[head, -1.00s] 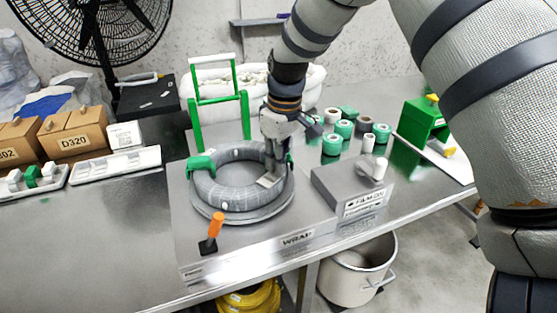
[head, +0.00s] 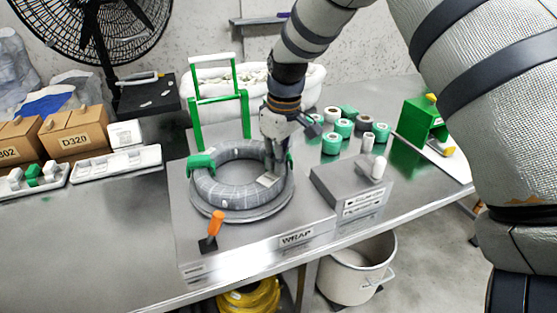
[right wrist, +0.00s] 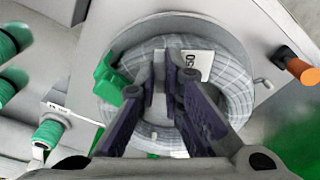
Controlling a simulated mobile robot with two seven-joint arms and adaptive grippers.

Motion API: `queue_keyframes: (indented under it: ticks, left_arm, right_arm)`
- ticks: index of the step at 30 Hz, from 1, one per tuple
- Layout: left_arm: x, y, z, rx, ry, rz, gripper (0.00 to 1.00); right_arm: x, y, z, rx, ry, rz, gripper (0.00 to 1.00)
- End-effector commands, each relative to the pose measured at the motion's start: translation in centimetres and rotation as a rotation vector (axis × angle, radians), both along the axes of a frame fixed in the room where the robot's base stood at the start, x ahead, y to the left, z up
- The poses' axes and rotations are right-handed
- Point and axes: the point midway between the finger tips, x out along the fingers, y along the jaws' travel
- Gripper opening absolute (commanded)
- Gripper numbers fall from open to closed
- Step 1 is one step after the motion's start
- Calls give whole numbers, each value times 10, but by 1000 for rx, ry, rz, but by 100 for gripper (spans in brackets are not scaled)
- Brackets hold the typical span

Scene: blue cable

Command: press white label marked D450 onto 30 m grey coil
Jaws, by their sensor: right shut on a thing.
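The grey coil (head: 213,188) lies flat on a round turntable (head: 240,216) on the wrapping station, with green clamps at its sides. A white label (right wrist: 198,66) with dark print, partly hidden and only partly readable, is at the coil's upper surface. It also shows in the head view (head: 267,179), beside the fingertips. My right gripper (head: 273,172) points down at the coil's right side, shut, with the label's edge at its fingers. In the right wrist view the fingers (right wrist: 168,65) hide part of the label and coil. My left gripper is out of view.
An orange-handled tool (head: 215,226) stands at the station's front left. A green frame (head: 220,105) rises behind the coil. The left front table is clear.

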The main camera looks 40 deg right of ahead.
Motion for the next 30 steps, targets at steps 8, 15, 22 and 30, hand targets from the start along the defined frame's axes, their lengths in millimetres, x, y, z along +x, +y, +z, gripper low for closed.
queue_keyframes:
  ticks: [8,15,22,30]
  left_arm:
    - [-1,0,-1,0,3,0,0]
    - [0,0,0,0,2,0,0]
    - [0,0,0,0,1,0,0]
    - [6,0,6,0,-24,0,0]
  right_arm:
    - [-1,0,-3,1,7,0,15]
    - [-1,0,-2,1,4,-1,38]
    - [-1,0,-2,1,3,0,38]
    - [0,0,19,0,-5,0,38]
